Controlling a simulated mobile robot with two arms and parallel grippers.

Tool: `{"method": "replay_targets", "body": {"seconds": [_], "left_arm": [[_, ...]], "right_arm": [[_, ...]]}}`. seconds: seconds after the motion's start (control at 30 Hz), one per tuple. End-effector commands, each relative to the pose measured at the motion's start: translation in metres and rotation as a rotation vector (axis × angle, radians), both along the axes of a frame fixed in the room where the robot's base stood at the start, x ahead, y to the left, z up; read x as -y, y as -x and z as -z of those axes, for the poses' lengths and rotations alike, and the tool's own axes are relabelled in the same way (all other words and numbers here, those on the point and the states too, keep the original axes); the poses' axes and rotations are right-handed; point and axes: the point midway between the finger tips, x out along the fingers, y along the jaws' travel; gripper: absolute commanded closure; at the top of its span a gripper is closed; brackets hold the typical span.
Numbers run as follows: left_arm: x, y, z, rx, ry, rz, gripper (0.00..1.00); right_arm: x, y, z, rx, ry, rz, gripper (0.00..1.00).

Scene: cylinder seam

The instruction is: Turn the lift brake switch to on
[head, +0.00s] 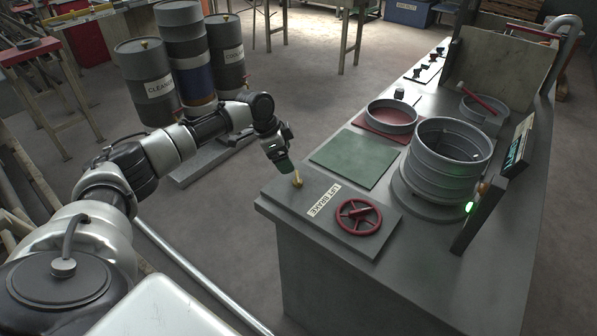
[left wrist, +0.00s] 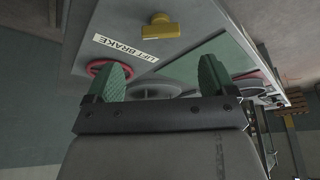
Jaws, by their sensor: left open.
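The lift brake switch is a small yellow knob (head: 297,181) on a grey panel (head: 285,203) at the near left corner of the bench. A white "LIFT BRAKE" label (head: 324,200) lies beside it. The knob also shows in the left wrist view (left wrist: 162,27), beyond my fingers. My left gripper (head: 286,166) is just above the knob in the head view. Its green-padded fingers (left wrist: 162,78) are spread apart with nothing between them in the left wrist view. I cannot tell from the head view whether it touches the knob. My right gripper is not in view.
A red handwheel (head: 358,216) sits on the same panel, right of the label. A green mat (head: 352,157), a red tray (head: 382,140) with a ring, and a large ribbed cylinder (head: 447,165) stand farther back. A dark post with a screen (head: 518,147) rises at the right.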

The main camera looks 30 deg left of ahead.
Motion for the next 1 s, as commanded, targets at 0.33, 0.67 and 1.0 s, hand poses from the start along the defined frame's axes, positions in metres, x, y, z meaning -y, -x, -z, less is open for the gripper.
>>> {"method": "replay_targets", "body": {"seconds": [0.33,0.67,1.0], "left_arm": [[0.019,-0.016,0.059,-0.001,0.001,-0.001,0.15],[0.024,-0.021,0.076,0.001,0.000,-0.001,0.15],[0.024,-0.021,0.076,0.001,0.000,-0.001,0.41]], "right_arm": [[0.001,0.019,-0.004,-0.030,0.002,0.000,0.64],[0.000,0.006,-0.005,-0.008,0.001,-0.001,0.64],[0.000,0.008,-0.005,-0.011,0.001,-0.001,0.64]]}}
